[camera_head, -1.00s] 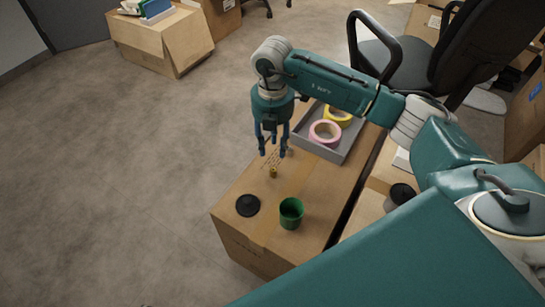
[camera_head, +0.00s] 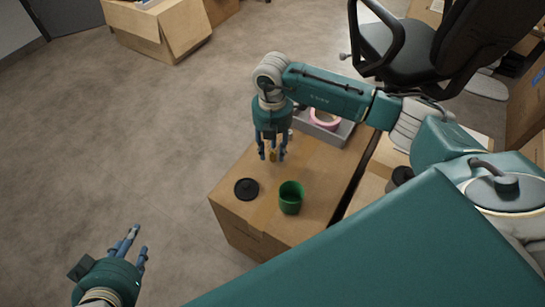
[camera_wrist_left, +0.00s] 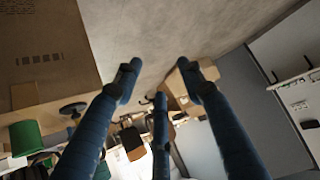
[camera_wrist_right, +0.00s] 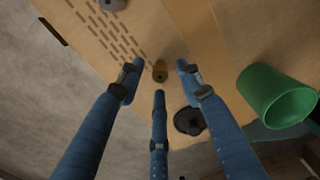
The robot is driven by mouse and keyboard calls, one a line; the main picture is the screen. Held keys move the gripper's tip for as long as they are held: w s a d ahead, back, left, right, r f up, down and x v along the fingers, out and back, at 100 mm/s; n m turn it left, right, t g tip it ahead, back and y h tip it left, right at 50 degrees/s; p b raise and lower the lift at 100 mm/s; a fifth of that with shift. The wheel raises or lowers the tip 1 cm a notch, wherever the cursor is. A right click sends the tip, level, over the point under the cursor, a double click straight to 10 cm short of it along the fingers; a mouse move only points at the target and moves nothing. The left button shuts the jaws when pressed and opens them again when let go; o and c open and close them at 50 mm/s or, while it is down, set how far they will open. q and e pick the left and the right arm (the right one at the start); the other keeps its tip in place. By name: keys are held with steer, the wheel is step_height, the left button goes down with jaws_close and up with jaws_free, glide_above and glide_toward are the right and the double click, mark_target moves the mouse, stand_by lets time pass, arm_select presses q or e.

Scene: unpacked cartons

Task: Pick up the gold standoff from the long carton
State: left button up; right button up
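The gold standoff (camera_head: 273,156) stands upright on top of the long carton (camera_head: 238,178). In the right wrist view the standoff (camera_wrist_right: 160,71) shows between the spread fingers, apart from them. My right gripper (camera_head: 272,157) is open, pointing down with its fingertips around the standoff and close to the carton top. My left gripper (camera_head: 135,240) is open and empty over the floor at lower left. The left wrist view shows its fingers (camera_wrist_left: 160,80) spread with nothing between them.
A black round lid (camera_head: 246,188) and a green cup (camera_head: 290,198) stand near the carton's front end. A grey tray (camera_head: 344,132) with a pink tape roll (camera_head: 324,118) lies behind the right gripper. An office chair (camera_head: 415,55) stands at the back right.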

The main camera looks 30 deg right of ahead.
step_height(320, 180, down, 2)
steer(key=shift+f, duration=0.1)
jaws_close()
arm_select(q)
steer(key=w+r, duration=0.1)
steer(key=w+d+r+t, duration=0.1)
steer(key=shift+w+r+t, duration=0.3)
steer(key=shift+w+r, duration=0.05)
